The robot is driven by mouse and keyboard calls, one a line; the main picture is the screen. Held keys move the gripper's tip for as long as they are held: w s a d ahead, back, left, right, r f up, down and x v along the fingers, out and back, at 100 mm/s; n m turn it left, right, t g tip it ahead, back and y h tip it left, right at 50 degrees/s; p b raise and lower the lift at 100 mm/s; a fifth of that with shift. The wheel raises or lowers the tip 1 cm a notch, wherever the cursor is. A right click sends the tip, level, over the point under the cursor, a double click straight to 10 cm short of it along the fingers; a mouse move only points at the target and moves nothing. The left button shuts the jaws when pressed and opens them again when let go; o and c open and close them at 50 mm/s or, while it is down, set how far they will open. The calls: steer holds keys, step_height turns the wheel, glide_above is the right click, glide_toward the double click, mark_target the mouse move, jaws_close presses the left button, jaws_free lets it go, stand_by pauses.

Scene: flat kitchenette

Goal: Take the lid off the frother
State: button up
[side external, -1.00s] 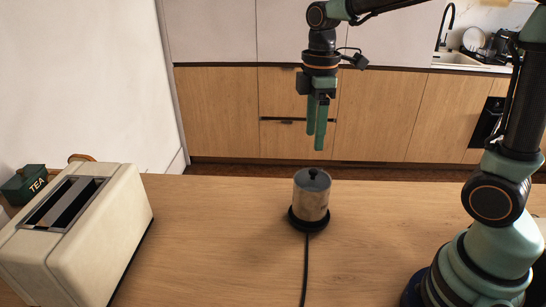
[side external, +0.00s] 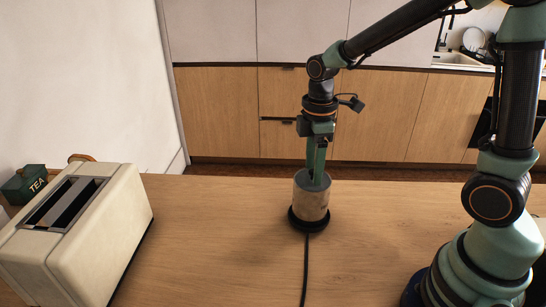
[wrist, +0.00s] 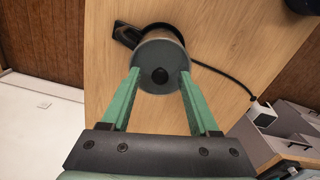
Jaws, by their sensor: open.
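The frother (side external: 311,203) is a metal cylinder standing upright on a round black base on the counter. Its grey lid (wrist: 145,77) is on top, with a black knob (wrist: 160,75) at the centre. My gripper (wrist: 159,72) is open and points down over the lid, with one green finger on each side of the knob in the wrist view. In the side view my gripper (side external: 316,178) is at the frother's top and its fingers hide the knob. I cannot tell whether the fingertips touch the lid.
A cream toaster (side external: 78,235) stands at the left, with a green tea tin (side external: 25,184) behind it. A black cord (side external: 305,270) runs from the frother's base to the front. The counter (side external: 220,230) around the frother is clear.

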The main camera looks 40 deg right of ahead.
jaws_close()
